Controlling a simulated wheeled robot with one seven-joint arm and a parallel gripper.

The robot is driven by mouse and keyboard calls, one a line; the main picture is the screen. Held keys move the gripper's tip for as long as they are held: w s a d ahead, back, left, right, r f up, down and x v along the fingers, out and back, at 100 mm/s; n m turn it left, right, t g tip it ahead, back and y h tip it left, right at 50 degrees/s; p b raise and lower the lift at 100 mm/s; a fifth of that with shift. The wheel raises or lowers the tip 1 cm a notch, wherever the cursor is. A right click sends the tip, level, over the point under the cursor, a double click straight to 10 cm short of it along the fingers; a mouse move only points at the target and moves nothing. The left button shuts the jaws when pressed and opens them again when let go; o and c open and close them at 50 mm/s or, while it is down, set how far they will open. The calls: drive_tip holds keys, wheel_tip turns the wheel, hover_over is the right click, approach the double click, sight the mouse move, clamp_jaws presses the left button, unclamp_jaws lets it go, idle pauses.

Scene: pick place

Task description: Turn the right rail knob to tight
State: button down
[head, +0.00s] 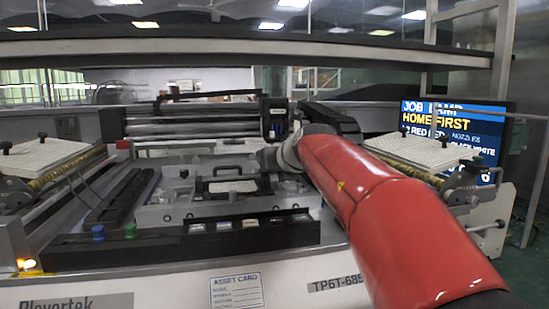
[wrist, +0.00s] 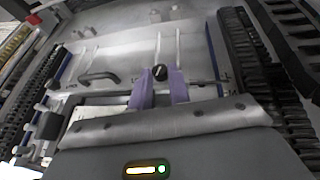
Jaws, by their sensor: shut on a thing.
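A small round black knob with a pale pointer mark (wrist: 160,71) stands on the grey plate, left of the plate's right edge, in the wrist view. My gripper (wrist: 161,80) has two purple fingers, one on each side of the knob, shut on it. The fingertips hide the knob's lower part. Small lettering lies beside the knob, partly covered by the fingers and too blurred to read in full. In the head view my red arm reaches over the machine bed, and the knob and fingertips are hidden behind it.
A dark bar handle (wrist: 98,77) lies left of the knob. Rows of black parts (wrist: 258,55) flank the plate's right side. In the head view, a black front strip (head: 165,243) crosses the machine, an overhead beam (head: 250,46) spans above, and a screen (head: 500,125) stands right.

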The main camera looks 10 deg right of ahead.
drive_tip(key=shift+a+m+h, duration=0.1)
drive_tip(key=shift+m+h, duration=0.2)
drive_tip(key=shift+h, duration=0.1)
drive_tip(key=c, duration=1.3)
unclamp_jaws()
drive_tip(key=v, duration=0.7)
drive_tip(key=shift+s+r, duration=0.1)
drive_tip(key=shift+s, duration=0.3)
